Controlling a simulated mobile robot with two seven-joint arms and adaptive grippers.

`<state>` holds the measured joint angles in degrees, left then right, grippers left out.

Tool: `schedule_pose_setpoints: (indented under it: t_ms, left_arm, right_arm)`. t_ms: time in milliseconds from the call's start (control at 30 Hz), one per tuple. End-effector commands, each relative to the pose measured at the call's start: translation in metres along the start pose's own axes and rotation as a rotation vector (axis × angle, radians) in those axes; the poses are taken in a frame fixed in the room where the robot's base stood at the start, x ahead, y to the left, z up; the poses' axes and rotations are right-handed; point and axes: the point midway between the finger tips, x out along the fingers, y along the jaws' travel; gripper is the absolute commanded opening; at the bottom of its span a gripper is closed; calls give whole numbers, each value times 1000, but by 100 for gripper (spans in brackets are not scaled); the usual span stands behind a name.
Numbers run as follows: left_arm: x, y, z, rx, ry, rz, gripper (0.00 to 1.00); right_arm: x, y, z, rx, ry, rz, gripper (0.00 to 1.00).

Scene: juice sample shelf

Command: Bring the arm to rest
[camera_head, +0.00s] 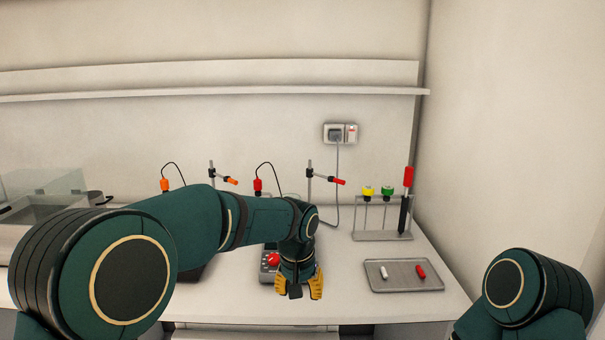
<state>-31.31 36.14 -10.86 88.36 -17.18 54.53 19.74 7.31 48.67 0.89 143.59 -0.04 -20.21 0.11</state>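My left arm (190,218) reaches in from the left, across the front of the bench. Its gripper (300,287) points down near the bench's front edge, with its yellow fingers spread apart. No held thing shows between them, though the wrist hides part of the gap. Only a rounded part of my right arm (530,287) shows at the lower right; its gripper is out of view.
A device with a red knob (273,259) stands right behind the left gripper. To the right, a metal tray (404,286) holds a white and a red piece. Behind it is a rack (383,236) with yellow, green and red-topped items. Probe stands (310,185) stand behind the arm.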

Motion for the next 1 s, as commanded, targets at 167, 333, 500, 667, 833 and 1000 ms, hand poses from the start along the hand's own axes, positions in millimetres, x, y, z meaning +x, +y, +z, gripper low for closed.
schedule_pose_setpoints:
  t_ms: [167,333,500,667,833,1000]
  left_arm:
    - [90,-18,40,-23,-42,91,50]
    - [176,-34,110,-92,-63,202,50]
    - [233,-43,201,-210,-58,285,50]
    - [250,-46,268,-307,-44,309,50]
    - [252,-47,301,-355,-30,309,50]
    - [251,-47,305,-361,-25,307,50]
  right_arm:
    - [1,0,-1,0,2,0,47]
    - [1,0,0,0,1,0,47]
    - [1,0,-1,0,1,0,47]
    - [1,0,-1,0,1,0,47]
    - [1,0,-1,0,1,0,47]
    - [1,0,-1,0,1,0,47]
